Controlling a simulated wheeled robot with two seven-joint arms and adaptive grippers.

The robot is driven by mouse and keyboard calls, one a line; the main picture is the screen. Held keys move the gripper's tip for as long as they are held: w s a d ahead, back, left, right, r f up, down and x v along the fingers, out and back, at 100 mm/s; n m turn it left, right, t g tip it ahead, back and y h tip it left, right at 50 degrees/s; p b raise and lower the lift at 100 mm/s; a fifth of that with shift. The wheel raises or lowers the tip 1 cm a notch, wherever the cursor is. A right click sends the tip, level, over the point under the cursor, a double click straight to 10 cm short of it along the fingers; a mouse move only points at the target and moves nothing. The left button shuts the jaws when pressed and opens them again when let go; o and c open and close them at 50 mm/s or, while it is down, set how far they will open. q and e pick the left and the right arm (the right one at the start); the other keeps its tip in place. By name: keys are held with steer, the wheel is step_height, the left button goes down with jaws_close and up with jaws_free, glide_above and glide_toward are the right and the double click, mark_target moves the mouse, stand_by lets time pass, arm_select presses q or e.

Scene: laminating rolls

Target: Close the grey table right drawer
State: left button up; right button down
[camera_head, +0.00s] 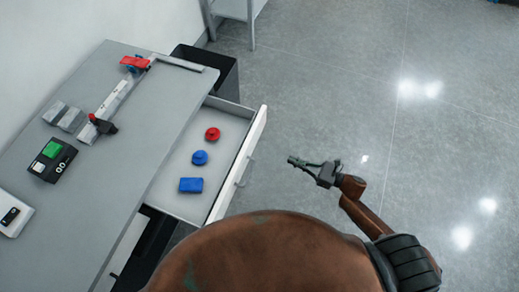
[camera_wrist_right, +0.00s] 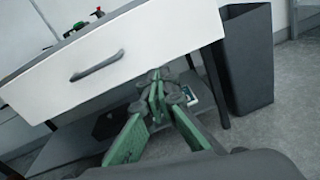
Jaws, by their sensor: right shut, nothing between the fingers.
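The grey table (camera_head: 75,198) stands at the left in the head view. Its right drawer (camera_head: 238,165) is pulled out, with a white front and a bar handle (camera_head: 243,172). Inside lie a red round piece (camera_head: 212,134), a blue round piece (camera_head: 199,157) and a blue block (camera_head: 191,185). My right gripper (camera_head: 291,160) is shut and empty, to the right of the drawer front and apart from it. In the right wrist view the drawer front (camera_wrist_right: 140,45) and its handle (camera_wrist_right: 97,67) show beyond the fingers (camera_wrist_right: 155,85). My left gripper is not in view.
A black bin (camera_head: 222,75) stands behind the drawer; it also shows in the wrist view (camera_wrist_right: 247,60). The tabletop holds a rail device (camera_head: 112,97), a button box (camera_head: 53,158) and grey blocks (camera_head: 64,116). The floor to the right is clear.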

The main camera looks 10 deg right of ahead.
step_height(320, 180, up, 2)
steer(key=a+n+g+y, duration=0.1)
steer(key=a+n, duration=0.2)
glide_toward(251, 147)
steer(key=x, duration=0.3)
steer(key=f+x, duration=0.1)
steer(key=x, duration=0.1)
steer(key=shift+w+a+b, duration=0.1)
steer(key=shift+w+b, duration=0.2)
steer(key=shift+b, duration=0.05)
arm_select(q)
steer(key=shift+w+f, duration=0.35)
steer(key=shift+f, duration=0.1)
arm_select(e)
steer(key=shift+w+a, duration=0.35)
steer(key=shift+a, duration=0.15)
steer(key=shift+w+a, duration=0.1)
